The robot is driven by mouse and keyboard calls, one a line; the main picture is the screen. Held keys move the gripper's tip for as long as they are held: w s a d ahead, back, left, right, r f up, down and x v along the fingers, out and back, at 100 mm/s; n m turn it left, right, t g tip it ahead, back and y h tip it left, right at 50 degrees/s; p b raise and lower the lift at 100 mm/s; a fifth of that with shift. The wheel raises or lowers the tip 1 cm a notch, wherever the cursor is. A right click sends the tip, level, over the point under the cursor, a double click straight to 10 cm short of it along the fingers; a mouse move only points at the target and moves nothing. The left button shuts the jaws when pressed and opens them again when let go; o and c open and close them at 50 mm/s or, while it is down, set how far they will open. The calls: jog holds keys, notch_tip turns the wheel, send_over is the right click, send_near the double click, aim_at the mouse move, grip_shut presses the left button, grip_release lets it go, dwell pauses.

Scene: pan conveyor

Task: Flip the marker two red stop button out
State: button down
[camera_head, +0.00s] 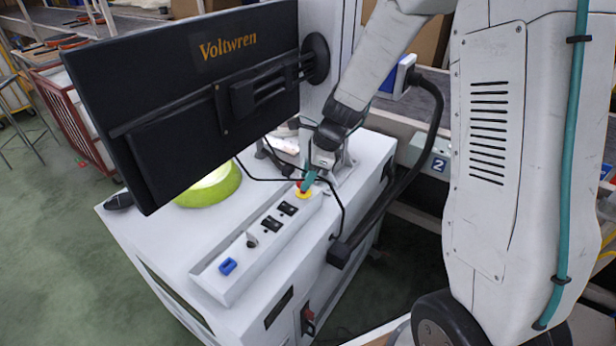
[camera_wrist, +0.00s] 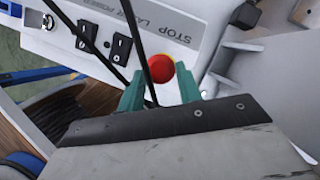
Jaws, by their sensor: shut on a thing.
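The red stop button (camera_wrist: 160,68) sits on a white control panel (camera_wrist: 195,22) marked "STOP" and "LASER". In the head view its yellow base (camera_head: 304,194) shows at the far end of the panel strip, and the red cap is mostly hidden by my fingers. My gripper (camera_head: 308,181) reaches down onto it from above. In the wrist view the green fingertips of my gripper (camera_wrist: 160,74) stand on either side of the red cap, shut on it.
Black rocker switches (camera_head: 280,215), a knob (camera_head: 252,240) and a blue switch (camera_head: 228,266) line the panel. A black "Voltwren" monitor (camera_head: 190,90) hangs at left. A black bent bar (camera_head: 400,185) runs along the cabinet's right side. Thin black cables (camera_wrist: 135,35) cross close to the button.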

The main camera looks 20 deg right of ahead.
jog(key=c, duration=0.9)
grip_release()
jog(key=shift+r, duration=0.1)
jog(key=shift+c, duration=0.2)
jog(key=v, duration=0.7)
jog(key=shift+d+r, duration=0.2)
jog(key=shift+r, duration=0.15)
jog(key=s+r+n+h, duration=0.1)
jog(key=s+r+n, duration=0.3)
jog(key=s+n, duration=0.3)
jog(key=s+r+n+h, duration=0.1)
jog(key=s+r+n, duration=0.3)
jog(key=s+n, duration=0.4)
jog(key=s+r+n+h, duration=0.2)
jog(key=s+r+n, duration=0.2)
jog(key=s, duration=0.9)
jog(key=n, duration=0.3)
jog(key=shift+s+r+n, duration=0.2)
jog(key=shift+n, duration=0.1)
